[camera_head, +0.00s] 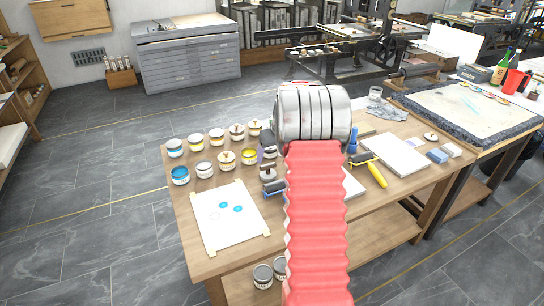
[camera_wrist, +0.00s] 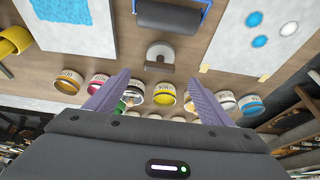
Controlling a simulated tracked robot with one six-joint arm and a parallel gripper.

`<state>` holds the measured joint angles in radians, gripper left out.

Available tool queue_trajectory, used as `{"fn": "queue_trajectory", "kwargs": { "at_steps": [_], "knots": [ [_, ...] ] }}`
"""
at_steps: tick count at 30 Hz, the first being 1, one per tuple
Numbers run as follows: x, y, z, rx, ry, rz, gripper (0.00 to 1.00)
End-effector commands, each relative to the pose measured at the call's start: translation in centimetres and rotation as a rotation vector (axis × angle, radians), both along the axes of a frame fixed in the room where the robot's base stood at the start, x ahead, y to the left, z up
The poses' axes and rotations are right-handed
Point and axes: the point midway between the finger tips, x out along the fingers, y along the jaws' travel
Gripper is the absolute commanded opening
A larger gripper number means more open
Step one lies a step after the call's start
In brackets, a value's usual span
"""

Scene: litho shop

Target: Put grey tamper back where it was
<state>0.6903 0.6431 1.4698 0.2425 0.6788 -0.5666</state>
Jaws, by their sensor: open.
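A small grey round-topped piece, which looks like the grey tamper (camera_wrist: 160,47), stands on the wooden table (camera_wrist: 110,50) between the row of cans and a dark roller. It also shows in the head view (camera_head: 268,174), just left of my red arm. My gripper (camera_wrist: 158,77) is open, with its two purple fingers apart and nothing held between them. In the wrist view the tamper lies beyond the fingertips, roughly in line with the gap. In the head view my arm hides most of the gripper.
Several ink cans (camera_head: 227,159) stand in rows at the table's back left. A dark roller (camera_wrist: 168,17) with a blue frame lies close to the tamper. A white sheet with blue spots (camera_head: 228,228) lies front left. A yellow-handled roller (camera_head: 377,174) lies to the right.

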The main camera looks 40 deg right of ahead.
Motion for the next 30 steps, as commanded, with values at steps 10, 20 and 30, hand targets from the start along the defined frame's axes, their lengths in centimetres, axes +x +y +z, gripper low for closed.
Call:
{"fn": "queue_trajectory", "kwargs": {
  "at_steps": [10, 20, 30],
  "knots": [
    [0.0, 0.0, 0.0, 0.0, 0.0, 0.0, 0.75],
    [0.1, 0.9, 0.8, -0.001, -0.003, 0.006, 0.75],
    [-0.6, 9.4, 7.6, -0.007, -0.014, 0.056, 0.75]
  ]
}}
